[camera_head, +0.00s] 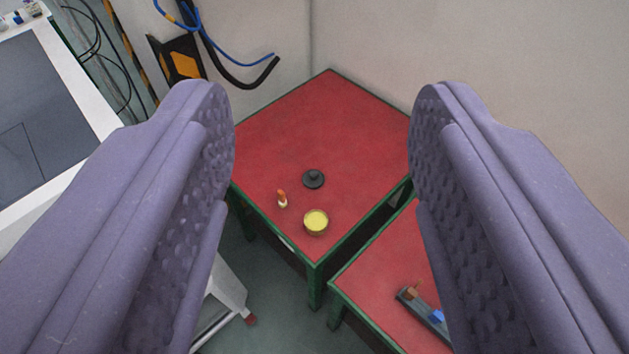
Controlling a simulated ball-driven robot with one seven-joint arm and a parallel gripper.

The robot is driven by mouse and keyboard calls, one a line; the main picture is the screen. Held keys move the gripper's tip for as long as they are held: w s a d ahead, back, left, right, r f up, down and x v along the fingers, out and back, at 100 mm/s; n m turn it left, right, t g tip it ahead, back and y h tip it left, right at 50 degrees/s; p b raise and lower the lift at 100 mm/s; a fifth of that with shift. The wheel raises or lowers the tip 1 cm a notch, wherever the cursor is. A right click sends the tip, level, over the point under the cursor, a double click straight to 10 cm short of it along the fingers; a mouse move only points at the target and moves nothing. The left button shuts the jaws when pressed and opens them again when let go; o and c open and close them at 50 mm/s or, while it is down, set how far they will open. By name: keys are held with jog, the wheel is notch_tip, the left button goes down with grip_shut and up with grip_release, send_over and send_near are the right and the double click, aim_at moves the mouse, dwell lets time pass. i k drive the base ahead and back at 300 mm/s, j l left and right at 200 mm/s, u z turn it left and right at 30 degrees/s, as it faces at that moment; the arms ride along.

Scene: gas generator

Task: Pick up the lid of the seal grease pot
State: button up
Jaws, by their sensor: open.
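A small round black lid (313,178) with a raised knob lies on the red top of a green-framed table (325,105). The seal grease pot (316,222) stands open just below it in the picture, with yellow grease showing inside. The lid and the pot are apart. My gripper (322,110) is open and empty. Its two purple padded fingers frame the table from left and right, and they appear well above and back from the lid. Nothing hides the lid or the pot.
A small orange-and-white item (282,199) stands left of the pot. A second red table (385,280) at lower right holds a dark tray (424,318) with small parts. Hoses (240,80) hang by the wall at the back left. A white bench (75,75) is at far left.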

aim_at(313, 179)
jog(key=i+j, duration=0.1)
jog(key=i, duration=0.15)
jog(key=i+j, duration=0.15)
jog(key=i, duration=0.15)
jog(key=i+j+z, duration=0.2)
jog(key=i, duration=0.2)
jog(key=i+j+z, duration=0.35)
jog(key=z, duration=0.7)
jog(key=i+j, duration=0.05)
